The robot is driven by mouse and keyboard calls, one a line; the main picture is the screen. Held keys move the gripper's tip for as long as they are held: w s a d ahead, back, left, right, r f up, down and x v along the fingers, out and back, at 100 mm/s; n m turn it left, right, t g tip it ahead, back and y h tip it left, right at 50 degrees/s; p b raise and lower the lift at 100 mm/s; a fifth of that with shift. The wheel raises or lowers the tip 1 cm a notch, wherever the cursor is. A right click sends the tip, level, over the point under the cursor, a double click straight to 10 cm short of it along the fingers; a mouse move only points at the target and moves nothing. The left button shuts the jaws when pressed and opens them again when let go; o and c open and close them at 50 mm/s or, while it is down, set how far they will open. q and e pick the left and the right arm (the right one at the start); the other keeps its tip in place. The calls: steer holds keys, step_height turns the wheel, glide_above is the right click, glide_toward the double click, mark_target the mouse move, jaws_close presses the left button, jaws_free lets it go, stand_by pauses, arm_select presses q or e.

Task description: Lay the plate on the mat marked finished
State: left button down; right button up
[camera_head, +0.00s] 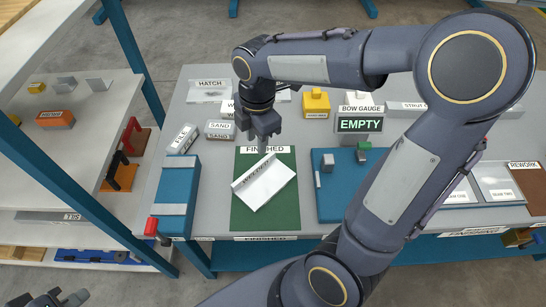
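The pale, bent plate (266,184) lies tilted across the green mat (279,218), with dark lettering on its raised flange that I cannot read surely. The mat carries FINISHED labels at its far and near edges. The plate sits within the mat's sides, turned at an angle. My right gripper (261,134) hangs pointing down above the far end of the mat, beyond the plate and apart from it. Its fingers look separated, with nothing between them. My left gripper (66,299) is at the bottom left corner, partly cut off, away from the bench.
A blue fixture (323,208) stands right of the mat, with a sign reading EMPTY (360,124) behind it. A blue block with a red knob (176,198) stands to the left. Labelled SAND and HATCH holders are behind. Shelves (75,150) fill the left side.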

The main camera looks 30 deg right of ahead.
steer(key=s+r+m+t+y, duration=0.1)
steer(key=s+m+t, duration=0.1)
steer(key=s+m, duration=0.5)
steer(key=s+a+r+m+t+y, duration=0.1)
steer(key=s+m+t+y, duration=0.1)
steer(key=s+m, duration=0.6)
steer(key=shift+a+r+m+t, duration=0.2)
steer(key=shift+m+t, duration=0.4)
steer(key=shift+m, duration=2.1)
steer(key=shift+s, duration=0.15)
